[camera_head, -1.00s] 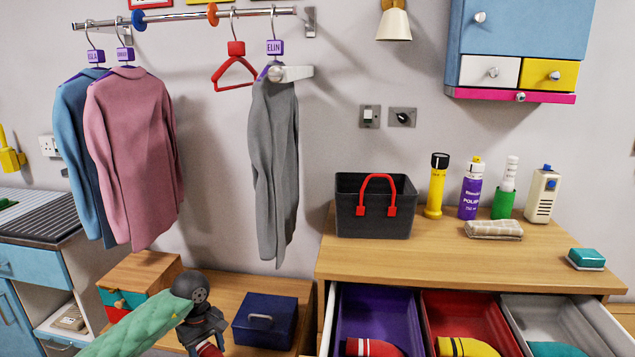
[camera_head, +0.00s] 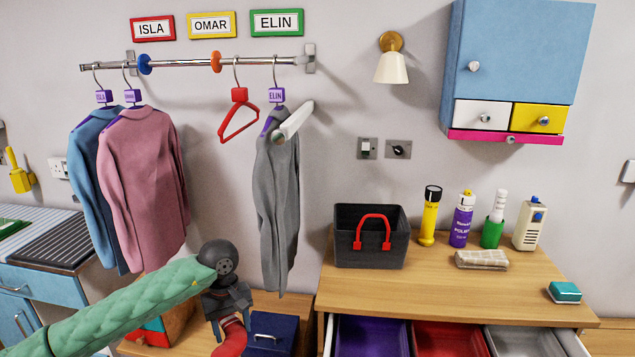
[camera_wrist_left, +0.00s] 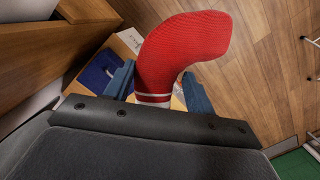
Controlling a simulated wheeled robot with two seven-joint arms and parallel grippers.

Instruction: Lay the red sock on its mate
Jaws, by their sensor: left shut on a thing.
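My right gripper is not in view.
A dark basket (camera_head: 369,252) with a red handle stands on the wooden top (camera_head: 440,285), beside several bottles and a folded cloth (camera_head: 482,259). The dark blue box (camera_head: 272,335) sits just right of the sock. Jackets (camera_head: 143,190) hang above my left arm.

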